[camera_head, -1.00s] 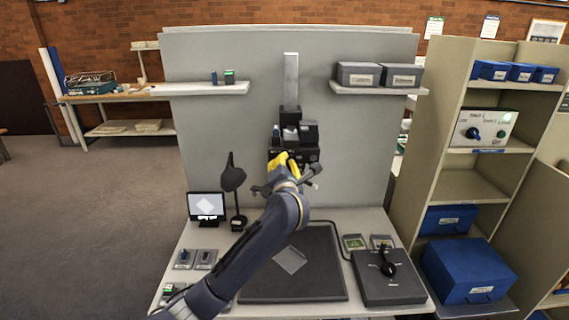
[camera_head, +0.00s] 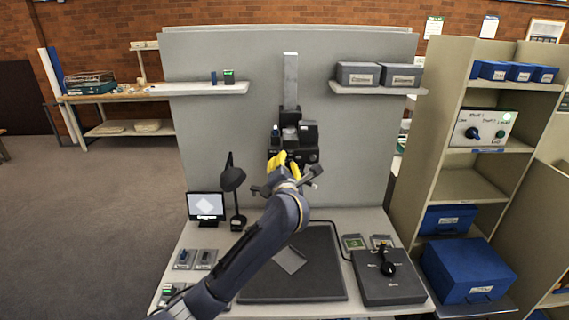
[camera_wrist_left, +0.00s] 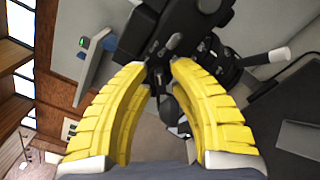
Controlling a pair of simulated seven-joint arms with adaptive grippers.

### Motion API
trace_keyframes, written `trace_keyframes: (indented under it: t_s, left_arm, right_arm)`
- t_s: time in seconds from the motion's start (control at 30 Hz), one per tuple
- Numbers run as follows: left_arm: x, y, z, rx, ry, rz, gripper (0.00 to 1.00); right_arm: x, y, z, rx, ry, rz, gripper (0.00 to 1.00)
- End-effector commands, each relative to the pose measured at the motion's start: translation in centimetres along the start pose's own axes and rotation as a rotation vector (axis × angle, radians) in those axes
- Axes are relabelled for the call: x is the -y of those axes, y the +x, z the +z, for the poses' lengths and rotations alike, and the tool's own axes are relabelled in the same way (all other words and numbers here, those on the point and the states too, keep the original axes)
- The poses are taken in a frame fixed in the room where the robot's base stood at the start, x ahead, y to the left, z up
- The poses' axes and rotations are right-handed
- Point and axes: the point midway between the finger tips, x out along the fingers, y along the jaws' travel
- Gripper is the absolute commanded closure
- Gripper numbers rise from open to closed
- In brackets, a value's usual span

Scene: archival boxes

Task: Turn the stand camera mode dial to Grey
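The stand camera (camera_head: 308,155) is a black body on a pale upright column (camera_head: 291,82) in front of the grey panel. My left gripper (camera_head: 283,157) has yellow fingers and is at the front of the camera, hiding part of it. In the left wrist view, its curved fingertips (camera_wrist_left: 159,68) stand a little apart at the black camera body (camera_wrist_left: 165,28), with dark parts between them. The mode dial and its mark cannot be made out, and I cannot tell whether the fingers grip it. My right gripper is not in view.
A small monitor (camera_head: 206,206) and a black lamp (camera_head: 233,180) stand left of my arm. A dark mat (camera_head: 315,285) lies below, with a grey control box (camera_head: 390,290) to its right. Shelves with grey boxes (camera_head: 358,74) and blue boxes (camera_head: 468,268) are at the right.

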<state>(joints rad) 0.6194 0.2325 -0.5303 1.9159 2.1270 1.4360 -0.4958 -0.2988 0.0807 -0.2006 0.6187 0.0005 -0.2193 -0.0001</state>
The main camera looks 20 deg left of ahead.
Motion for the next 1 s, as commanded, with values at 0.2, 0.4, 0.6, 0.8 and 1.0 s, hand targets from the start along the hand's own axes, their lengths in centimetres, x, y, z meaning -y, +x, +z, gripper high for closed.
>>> trace_keyframes:
  t_s: [0.2,0.4,0.6,0.8,1.0]
  left_arm:
    - [0.1,-3.1,0.0,0.001,-0.002,-0.002,0.80]
    - [0.1,-6.7,0.1,0.002,-0.002,-0.003,0.80]
    - [0.1,-9.5,0.0,0.002,-0.001,-0.002,0.80]
    - [0.0,-11.0,0.0,0.001,0.000,0.000,0.80]
    - [0.0,-11.5,0.0,0.000,0.000,0.000,0.80]
  right_arm:
    - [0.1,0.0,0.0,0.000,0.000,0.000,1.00]
    - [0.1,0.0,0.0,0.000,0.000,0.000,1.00]
    - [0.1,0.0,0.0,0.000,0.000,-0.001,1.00]
    - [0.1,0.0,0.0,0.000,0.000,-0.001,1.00]
    - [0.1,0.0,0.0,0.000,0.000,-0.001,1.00]
